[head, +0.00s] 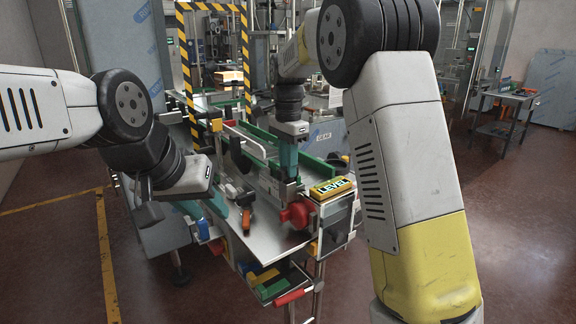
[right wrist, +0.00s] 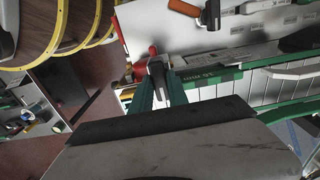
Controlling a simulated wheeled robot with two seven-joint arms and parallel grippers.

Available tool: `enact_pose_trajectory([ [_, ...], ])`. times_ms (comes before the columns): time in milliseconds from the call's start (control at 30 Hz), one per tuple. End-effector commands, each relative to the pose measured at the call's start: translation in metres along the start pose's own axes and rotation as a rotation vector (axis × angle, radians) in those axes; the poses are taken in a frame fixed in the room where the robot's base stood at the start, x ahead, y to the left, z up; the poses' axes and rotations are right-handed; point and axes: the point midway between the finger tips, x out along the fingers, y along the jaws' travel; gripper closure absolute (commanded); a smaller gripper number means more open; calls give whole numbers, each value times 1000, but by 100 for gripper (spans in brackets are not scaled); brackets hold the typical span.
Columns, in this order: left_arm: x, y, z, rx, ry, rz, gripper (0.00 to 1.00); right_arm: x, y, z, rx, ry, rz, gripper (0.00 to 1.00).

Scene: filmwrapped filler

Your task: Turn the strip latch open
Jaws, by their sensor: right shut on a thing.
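My right gripper (head: 288,177) reaches down at the front end of the strip machine, close beside a red round knob (head: 298,214). In the right wrist view, its two teal fingers (right wrist: 159,88) are closed around a small grey lever-like part, which looks like the strip latch (right wrist: 156,67). The fingers hide part of it, so its exact angle is unclear. The red part (right wrist: 139,70) shows just to its left. My left gripper (head: 205,206) hangs at the left side of the machine, apart from the latch; its finger gap is not clear.
A yellow box marked LEVEL (head: 331,187) sits right of my right gripper. An orange-handled part (head: 246,220) lies on the metal plate. Below is an open bin of coloured pieces (head: 270,286). A striped yellow-black frame (head: 246,60) stands behind.

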Motion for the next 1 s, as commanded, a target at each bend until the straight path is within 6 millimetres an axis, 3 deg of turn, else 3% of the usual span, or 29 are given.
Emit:
enact_pose_trajectory([
  [367,0,0,0,0,0,0,64,0,0,-1,-168,-1,-1,100],
  [1000,0,0,0,0,0,0,64,-1,0,0,-767,0,-3,100],
])
